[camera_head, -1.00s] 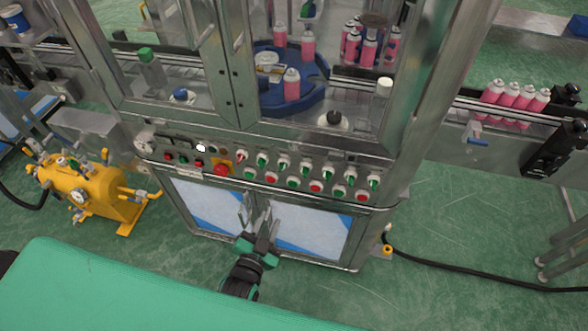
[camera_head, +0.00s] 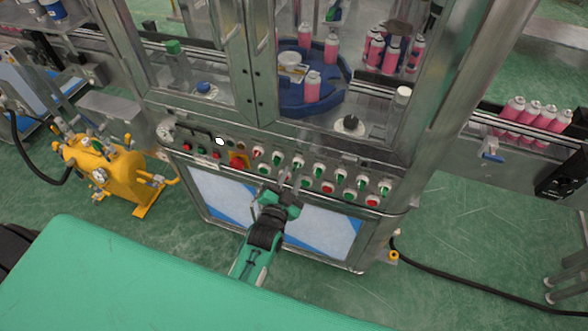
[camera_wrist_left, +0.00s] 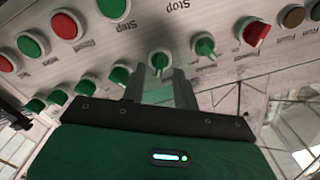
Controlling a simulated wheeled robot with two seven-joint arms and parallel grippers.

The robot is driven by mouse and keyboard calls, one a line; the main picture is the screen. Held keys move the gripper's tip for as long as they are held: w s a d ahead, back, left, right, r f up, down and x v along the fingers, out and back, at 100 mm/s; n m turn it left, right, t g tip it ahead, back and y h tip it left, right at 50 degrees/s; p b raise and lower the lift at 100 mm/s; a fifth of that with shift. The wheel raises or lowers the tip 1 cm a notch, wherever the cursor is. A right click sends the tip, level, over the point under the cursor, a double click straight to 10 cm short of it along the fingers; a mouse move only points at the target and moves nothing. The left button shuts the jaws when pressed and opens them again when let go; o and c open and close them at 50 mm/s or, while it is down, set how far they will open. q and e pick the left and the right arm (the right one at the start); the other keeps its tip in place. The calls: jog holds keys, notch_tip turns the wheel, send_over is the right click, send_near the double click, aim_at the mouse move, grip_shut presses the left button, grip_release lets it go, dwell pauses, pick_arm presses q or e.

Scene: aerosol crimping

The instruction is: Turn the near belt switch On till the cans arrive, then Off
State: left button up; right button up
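The control panel (camera_head: 230,163) has an upper row of turn switches, one red (camera_head: 258,153) at the left end and several green. My left gripper (camera_head: 287,178) is just below this row. In the left wrist view, my left gripper (camera_wrist_left: 160,76) is open, with a green switch (camera_wrist_left: 160,62) just beyond and between its fingertips; contact is not clear. The red switch (camera_wrist_left: 256,33) is two places to its right there. Pink cans (camera_head: 530,115) stand on the right-hand belt. My right gripper is not in view.
Red and green push buttons (camera_head: 327,188) sit below the switches. More pink cans (camera_head: 395,54) and a blue rotary dial (camera_head: 292,100) are behind the machine's frame. A yellow tank (camera_head: 105,172) stands on the floor at left. A cable (camera_head: 470,283) lies at right.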

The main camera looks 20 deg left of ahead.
aim_at(296, 167)
pick_arm(q)
jog(key=shift+w, duration=1.3)
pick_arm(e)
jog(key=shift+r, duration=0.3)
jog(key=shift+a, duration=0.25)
pick_arm(q)
grip_shut()
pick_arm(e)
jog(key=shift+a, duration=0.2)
